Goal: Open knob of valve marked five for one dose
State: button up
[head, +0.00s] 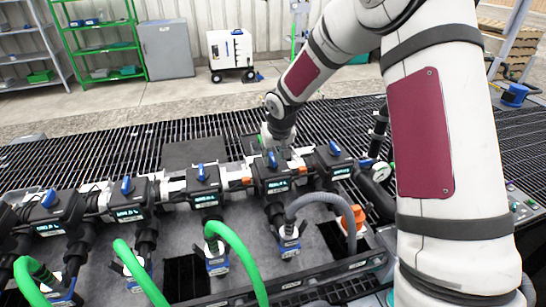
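A row of black valves with blue knobs and small green-lit displays runs along a manifold across the head view. The display markings are too small to read, so I cannot tell which valve is five. One valve (272,182) stands under my arm's end, with its blue knob (272,159) showing. Another valve with its knob (334,148) is to its right, and one with its knob (201,173) to its left. My gripper (281,146) points down at or just behind the valve under my arm. Its fingers are small and partly hidden; I cannot tell whether they touch the knob.
Green hoses (237,254) and a grey hose (323,199) rise in front of the manifold. An orange fitting (353,218) and a pressure gauge (381,172) are at the right. Open black grating (110,146) lies behind. Shelves (97,45) and a cabinet (166,49) stand far back.

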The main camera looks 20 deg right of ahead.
jog(key=shift+w+f, duration=0.2)
jog(key=shift+f, duration=0.3)
grip_shut()
